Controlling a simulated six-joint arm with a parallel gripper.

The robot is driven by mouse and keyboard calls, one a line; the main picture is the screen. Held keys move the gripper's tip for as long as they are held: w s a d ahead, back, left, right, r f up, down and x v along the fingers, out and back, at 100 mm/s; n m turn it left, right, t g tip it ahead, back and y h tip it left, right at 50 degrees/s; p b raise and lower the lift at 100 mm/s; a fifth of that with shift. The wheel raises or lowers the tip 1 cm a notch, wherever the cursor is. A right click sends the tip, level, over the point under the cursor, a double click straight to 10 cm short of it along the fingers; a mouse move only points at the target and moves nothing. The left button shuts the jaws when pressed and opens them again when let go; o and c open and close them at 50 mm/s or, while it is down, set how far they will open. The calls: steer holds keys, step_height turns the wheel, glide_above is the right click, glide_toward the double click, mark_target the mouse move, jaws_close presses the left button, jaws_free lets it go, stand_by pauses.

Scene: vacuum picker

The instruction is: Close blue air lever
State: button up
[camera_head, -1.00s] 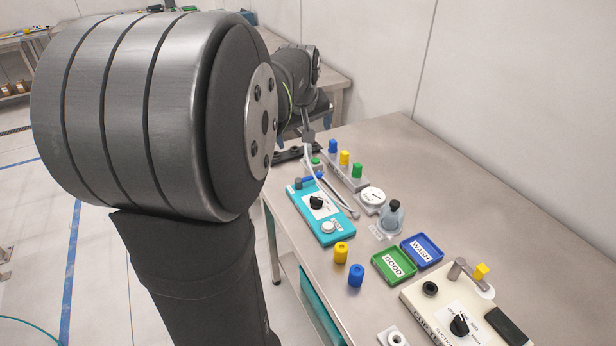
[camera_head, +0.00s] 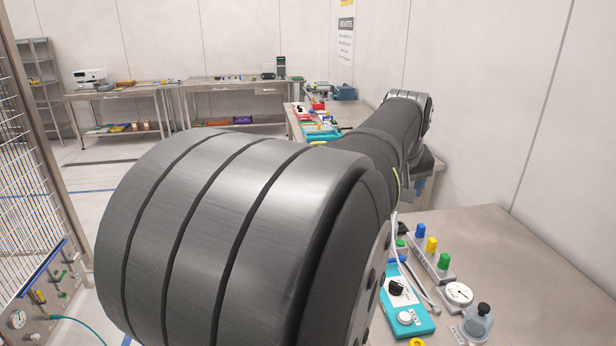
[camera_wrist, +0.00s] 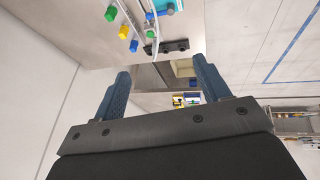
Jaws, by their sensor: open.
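My gripper (camera_wrist: 161,66) is open and empty in the wrist view, its two blue fingers wide apart. In the head view it is hidden behind my own arm. A small blue piece (camera_wrist: 150,15) shows beside the teal box (camera_wrist: 161,3), beyond the fingertips near the top of the wrist view; I cannot tell for certain that it is the air lever. The teal box (camera_head: 408,318) with a black knob is partly hidden by my arm in the head view. A grey block (camera_head: 431,256) carries a blue cap (camera_head: 420,230), a yellow cap and a green cap.
A round gauge (camera_head: 459,293) and a small bottle (camera_head: 479,320) stand right of the teal box. The table (camera_head: 540,275) is clear at the far right. A panel with a gauge and green levers (camera_head: 62,275) stands at lower left. Other benches line the back.

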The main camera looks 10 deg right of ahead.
steer(key=shift+f, duration=0.2)
steer(key=c, duration=0.4)
steer(key=shift+n+y, duration=0.3)
steer(key=shift+y, duration=0.2)
steer(key=d+f, duration=0.1)
steer(key=f, duration=0.1)
steer(key=d+f, duration=0.1)
steer(key=f, duration=0.1)
steer(key=w+f, duration=0.1)
steer(key=f, duration=0.1)
steer(key=shift+w+d+f, duration=0.1)
steer(key=shift+d, duration=0.3)
jaws_close()
steer(key=d+f, duration=0.3)
steer(key=f, duration=0.4)
steer(key=d+f+t+y, duration=0.1)
steer(key=d+f, duration=0.2)
steer(key=f, duration=0.5)
steer(key=shift+s+d+y, duration=0.25)
steer(key=shift+d+y, duration=0.05)
